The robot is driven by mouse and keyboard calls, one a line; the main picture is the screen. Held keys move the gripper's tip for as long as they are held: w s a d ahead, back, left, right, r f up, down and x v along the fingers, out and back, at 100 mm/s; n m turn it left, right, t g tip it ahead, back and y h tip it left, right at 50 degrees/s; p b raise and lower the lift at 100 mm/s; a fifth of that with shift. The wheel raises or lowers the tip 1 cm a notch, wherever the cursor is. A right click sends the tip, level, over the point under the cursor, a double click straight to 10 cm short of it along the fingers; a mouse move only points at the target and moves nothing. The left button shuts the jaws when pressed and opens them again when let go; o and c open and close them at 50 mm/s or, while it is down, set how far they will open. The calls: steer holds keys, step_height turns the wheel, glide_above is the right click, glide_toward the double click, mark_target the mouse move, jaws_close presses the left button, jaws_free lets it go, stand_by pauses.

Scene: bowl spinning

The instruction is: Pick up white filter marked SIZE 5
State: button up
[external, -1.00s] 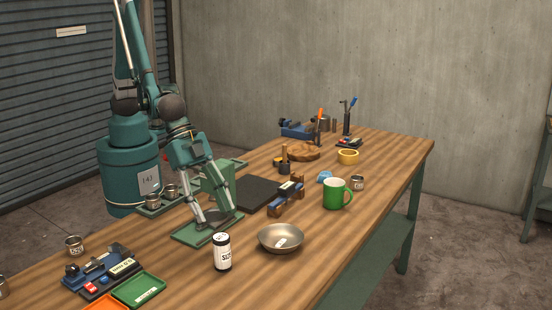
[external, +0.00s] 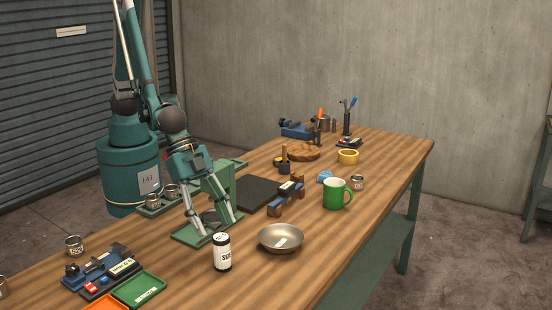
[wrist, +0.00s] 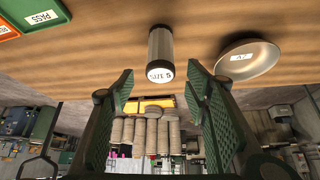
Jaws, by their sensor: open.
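The white filter (external: 222,253) is a small upright cylinder with dark ends and a SIZE label, standing on the wooden table near the front. In the wrist view the filter (wrist: 160,47) shows just beyond the fingertips, between them, with a "5" readable on its end. My gripper (external: 219,230) is low over the table, right behind the filter in the external view. In the wrist view my gripper (wrist: 160,88) has its two fingers spread wide with nothing between the pads.
A metal bowl (external: 280,239) with a tag stands close to the filter's right. Green (external: 138,289) and orange (external: 104,303) trays lie at the front left. A green mug (external: 337,194) and a wooden-ended holder (external: 287,197) stand farther back. Bare table lies in front of the filter.

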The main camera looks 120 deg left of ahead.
mark_target(219, 236)
steer(key=shift+w+f, duration=0.2)
steer(key=shift+f, duration=0.15)
steer(key=shift+w+f, duration=0.1)
steer(key=shift+x, duration=2.45)
steer(key=c, duration=1)
steer(key=shift+r, duration=5)
